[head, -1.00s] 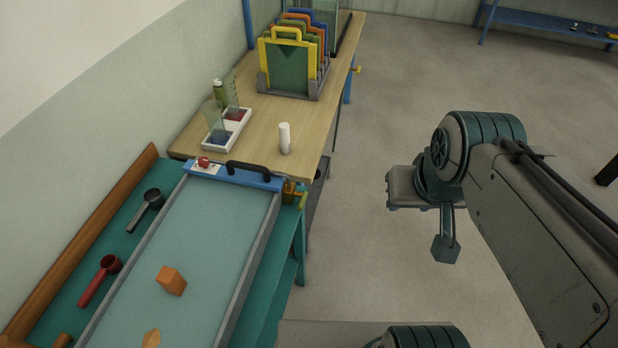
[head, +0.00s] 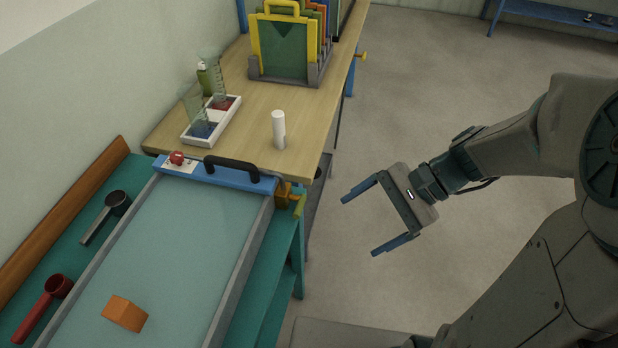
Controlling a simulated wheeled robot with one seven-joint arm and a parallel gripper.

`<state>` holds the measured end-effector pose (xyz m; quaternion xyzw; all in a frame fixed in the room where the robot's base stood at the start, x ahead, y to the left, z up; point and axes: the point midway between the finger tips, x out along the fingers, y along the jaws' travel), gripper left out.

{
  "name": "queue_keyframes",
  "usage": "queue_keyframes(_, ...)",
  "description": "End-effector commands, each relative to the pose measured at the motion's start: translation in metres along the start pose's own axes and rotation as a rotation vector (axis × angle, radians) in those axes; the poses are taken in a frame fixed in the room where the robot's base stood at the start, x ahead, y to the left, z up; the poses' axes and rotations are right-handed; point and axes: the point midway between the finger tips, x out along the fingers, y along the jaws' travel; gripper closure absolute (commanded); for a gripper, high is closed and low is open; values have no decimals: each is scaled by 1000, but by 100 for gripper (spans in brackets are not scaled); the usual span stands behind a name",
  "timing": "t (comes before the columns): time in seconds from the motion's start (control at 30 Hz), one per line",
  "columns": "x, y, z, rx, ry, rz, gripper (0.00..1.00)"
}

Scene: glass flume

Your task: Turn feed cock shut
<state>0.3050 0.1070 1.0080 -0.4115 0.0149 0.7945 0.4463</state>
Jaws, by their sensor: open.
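A brass-coloured cock with a yellow lever (head: 298,203) sits at the right corner of the blue end piece of a long tray-like flume. A second yellow knob (head: 361,56) sticks out from the right side of the wooden bench, further back. I cannot tell from the picture alone which one is the feed cock. My gripper (head: 358,227) is open and empty, its two blue fingers pointing left. It hangs over the floor to the right of the near cock, apart from it.
The flume's blue end (head: 215,172) carries a black handle and a red knob (head: 177,158). A white cylinder (head: 279,130), a white tray with glassware (head: 186,139) and a rack of coloured panels (head: 290,72) stand on the bench. Floor between gripper and bench is clear.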

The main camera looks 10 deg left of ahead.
Motion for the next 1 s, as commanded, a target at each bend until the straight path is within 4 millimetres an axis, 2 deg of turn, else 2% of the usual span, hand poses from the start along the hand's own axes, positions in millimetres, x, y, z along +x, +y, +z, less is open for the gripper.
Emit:
queue_keyframes(0.03,24,2,-24,80,-76,-45,13)
queue_keyframes(0.2,60,-14,-72,329,-308,-215,13)
queue_keyframes(0.4,88,-28,-136,572,-520,-406,13)
queue_keyframes(0.53,96,-32,-166,670,-600,-495,13)
queue_keyframes(0.63,99,-33,-179,710,-633,-534,13)
queue_keyframes(0.73,101,-36,-182,727,-648,-551,13)
queue_keyframes(0.87,109,-45,-177,728,-650,-551,13)
queue_keyframes(1.0,128,-63,-167,726,-651,-547,13)
